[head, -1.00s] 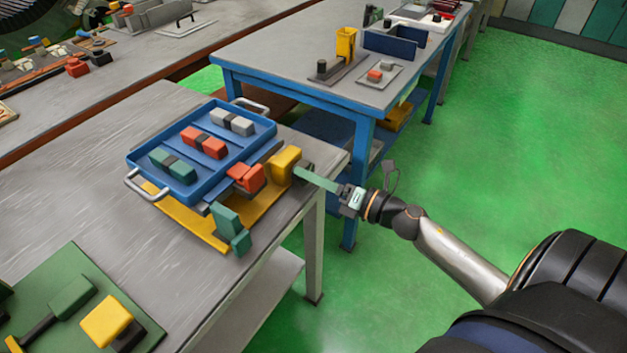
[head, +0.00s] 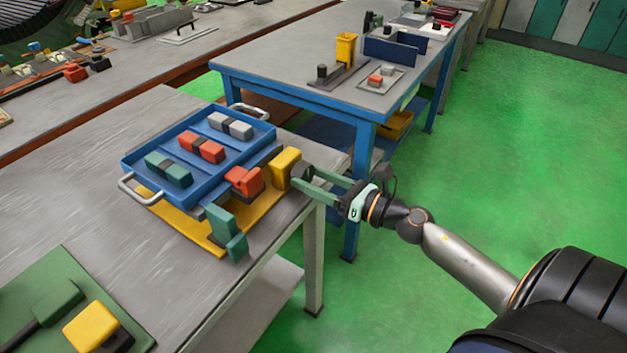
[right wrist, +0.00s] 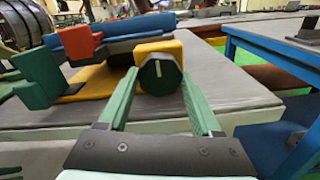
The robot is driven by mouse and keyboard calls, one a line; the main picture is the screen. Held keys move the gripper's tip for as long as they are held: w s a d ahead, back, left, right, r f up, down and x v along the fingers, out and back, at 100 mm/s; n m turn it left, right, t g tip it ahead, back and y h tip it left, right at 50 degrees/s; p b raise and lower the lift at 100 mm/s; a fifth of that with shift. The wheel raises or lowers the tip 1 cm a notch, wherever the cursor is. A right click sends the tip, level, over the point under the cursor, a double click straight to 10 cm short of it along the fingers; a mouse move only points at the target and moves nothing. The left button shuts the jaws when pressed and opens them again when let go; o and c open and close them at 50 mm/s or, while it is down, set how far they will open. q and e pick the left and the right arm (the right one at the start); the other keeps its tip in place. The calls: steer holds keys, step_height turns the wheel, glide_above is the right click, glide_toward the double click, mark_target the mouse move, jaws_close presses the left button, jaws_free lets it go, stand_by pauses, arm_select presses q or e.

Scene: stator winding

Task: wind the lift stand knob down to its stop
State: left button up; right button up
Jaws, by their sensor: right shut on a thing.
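The lift stand has a yellow base plate (head: 190,226) and a yellow block (head: 285,160) at its right end. Its dark green knob (right wrist: 160,74) shows face-on in the right wrist view, with a pale mark near upright; it sits on the yellow block's outer face. My right gripper (head: 304,176) is shut on the knob, with one green finger on each side of it. The fingers partly hide the knob in the head view. The stand carries a blue tray (head: 128,166) with silver handles. My left gripper is not in view.
A red block (head: 244,181) and a green block (head: 228,228) stand along the stand's near side. The grey table's edge runs close by the knob. A blue-legged table (head: 300,95) stands behind. Green floor lies open at right.

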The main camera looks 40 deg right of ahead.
stand_by(0.4)
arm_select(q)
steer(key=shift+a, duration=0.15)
arm_select(e)
steer(key=o, duration=1.4)
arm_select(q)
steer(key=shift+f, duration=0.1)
arm_select(e)
steer(key=shift+s+d+f, duration=0.1)
steer(key=shift+s+d, duration=0.15)
steer(key=shift+s, duration=0.3)
arm_select(q)
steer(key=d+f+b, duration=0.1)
steer(key=b, duration=0.1)
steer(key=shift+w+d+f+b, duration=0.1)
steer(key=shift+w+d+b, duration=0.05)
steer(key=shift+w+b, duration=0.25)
arm_select(e)
steer(key=v, duration=1.1)
steer(key=shift+s, duration=0.2)
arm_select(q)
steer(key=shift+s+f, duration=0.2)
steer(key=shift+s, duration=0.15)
